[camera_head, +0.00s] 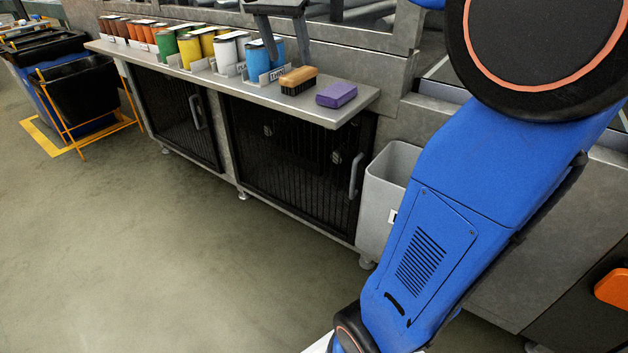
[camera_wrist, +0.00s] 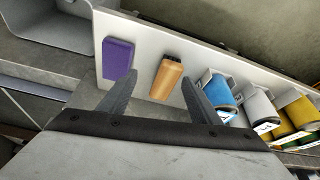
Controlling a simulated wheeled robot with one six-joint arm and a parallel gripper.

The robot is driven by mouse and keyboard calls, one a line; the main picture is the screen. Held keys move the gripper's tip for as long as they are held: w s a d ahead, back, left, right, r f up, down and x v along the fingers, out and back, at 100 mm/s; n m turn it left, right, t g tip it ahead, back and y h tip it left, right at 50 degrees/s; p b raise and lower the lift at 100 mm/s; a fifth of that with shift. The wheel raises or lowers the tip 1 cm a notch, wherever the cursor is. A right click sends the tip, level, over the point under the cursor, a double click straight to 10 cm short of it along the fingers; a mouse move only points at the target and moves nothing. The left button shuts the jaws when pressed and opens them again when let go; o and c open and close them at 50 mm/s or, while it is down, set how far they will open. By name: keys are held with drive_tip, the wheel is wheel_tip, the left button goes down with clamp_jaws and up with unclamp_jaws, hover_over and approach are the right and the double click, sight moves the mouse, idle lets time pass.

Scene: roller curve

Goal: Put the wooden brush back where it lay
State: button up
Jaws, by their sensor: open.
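The wooden brush (camera_head: 298,80) has a tan wooden top and dark bristles. It lies on the grey counter (camera_head: 352,99), between a purple block and a blue can. In the wrist view the wooden brush (camera_wrist: 166,78) lies beyond the fingertips, between their lines. My gripper (camera_wrist: 160,88) is open and empty, with its two grey fingers spread apart. Whether the fingers touch the counter or the brush cannot be told.
The purple block (camera_head: 336,95) lies to the right of the brush. The blue can (camera_head: 258,62) and several coloured cans stand in a row to the left. A grey bin (camera_head: 385,190) stands by the counter's right end. The floor in front is clear.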

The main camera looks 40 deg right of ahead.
drive_tip(key=s+a+f+n+t+y, duration=0.1)
drive_tip(key=s+a+f+n, duration=0.2)
drive_tip(key=s+f, duration=0.5)
drive_tip(key=s+a+f+n+t+y, duration=0.1)
drive_tip(key=s+a+f+n, duration=0.2)
drive_tip(key=s+f+n, duration=0.2)
drive_tip(key=s+a+f+n+y, duration=0.1)
drive_tip(key=s+a+f+n, duration=0.2)
drive_tip(key=s+f, duration=0.8)
drive_tip(key=shift+s+a+f+n+t+y, duration=0.35)
drive_tip(key=shift+s+n+t+y, duration=0.05)
drive_tip(key=shift+s+n, duration=0.1)
